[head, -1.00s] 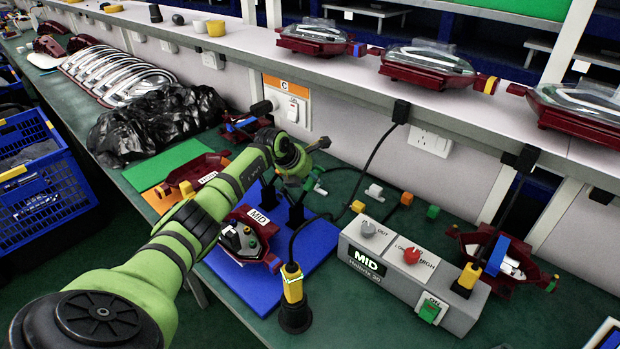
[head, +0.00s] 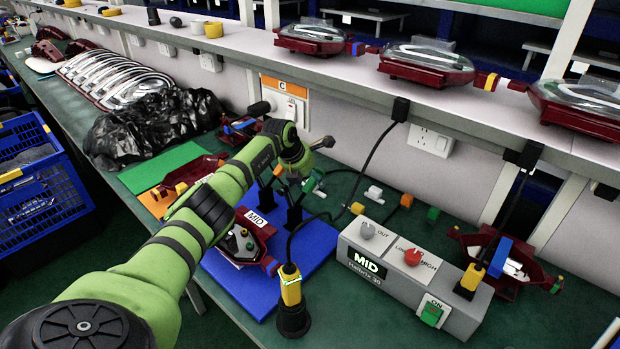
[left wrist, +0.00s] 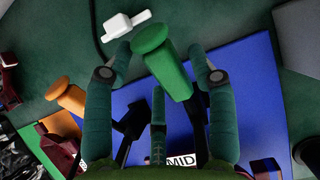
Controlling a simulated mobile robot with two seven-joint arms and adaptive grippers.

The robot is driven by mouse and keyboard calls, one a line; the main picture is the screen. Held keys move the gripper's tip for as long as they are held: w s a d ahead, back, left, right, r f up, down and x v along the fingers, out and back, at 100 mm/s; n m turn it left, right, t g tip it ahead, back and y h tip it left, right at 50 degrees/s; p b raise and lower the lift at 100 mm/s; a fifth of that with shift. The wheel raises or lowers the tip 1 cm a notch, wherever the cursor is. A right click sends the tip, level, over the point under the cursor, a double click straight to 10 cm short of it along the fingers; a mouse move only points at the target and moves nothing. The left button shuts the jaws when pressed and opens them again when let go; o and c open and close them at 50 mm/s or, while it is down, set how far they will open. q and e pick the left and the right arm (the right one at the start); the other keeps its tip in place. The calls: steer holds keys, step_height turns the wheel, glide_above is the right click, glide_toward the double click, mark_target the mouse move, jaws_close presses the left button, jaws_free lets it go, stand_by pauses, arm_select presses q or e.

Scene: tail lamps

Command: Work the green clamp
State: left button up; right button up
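The green clamp shows in the left wrist view as a green handle (left wrist: 172,70) with a round cap, joined to a dark arm above the blue board (left wrist: 255,85). In the head view its green handle (head: 312,183) stands at the back of the blue board (head: 255,290), partly hidden by my wrist. My right gripper is not in view.
An orange-handled clamp (left wrist: 66,95) stands beside the green one. A dark red lamp housing (head: 243,240) lies on the blue board. A grey MID control box (head: 400,275) and a yellow-black cable tool (head: 291,295) stand to the right. A white piece (left wrist: 122,24) lies beyond the fingers.

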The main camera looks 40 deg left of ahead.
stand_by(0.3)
arm_select(q)
steer(key=v, duration=1.2)
steer(key=shift+f, duration=0.1)
stand_by(0.6)
